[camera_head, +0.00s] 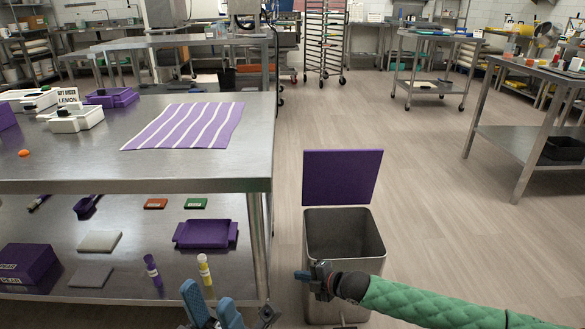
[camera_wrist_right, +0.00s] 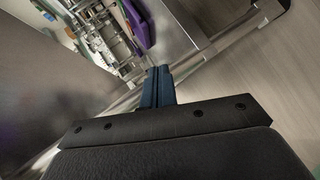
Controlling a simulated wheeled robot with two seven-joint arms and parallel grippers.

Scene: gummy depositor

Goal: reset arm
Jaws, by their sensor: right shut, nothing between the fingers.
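My left gripper (camera_head: 212,300) shows at the bottom edge of the head view, in front of the steel table's lower shelf. Its two blue fingers stand apart with nothing visible between them; the rest is cut off. My right arm, in a green quilted sleeve, comes in from the lower right. My right gripper (camera_head: 306,276) is in front of the grey bin and hides part of it. In the right wrist view its blue fingers (camera_wrist_right: 157,88) are together and hold nothing.
The steel table (camera_head: 255,150) stands at left, with a purple striped mat (camera_head: 185,125) on top. The grey bin (camera_head: 345,262) has its purple lid (camera_head: 341,177) raised. A lower shelf (camera_head: 140,225) holds trays and bottles. Floor (camera_head: 440,190) right of the bin is clear.

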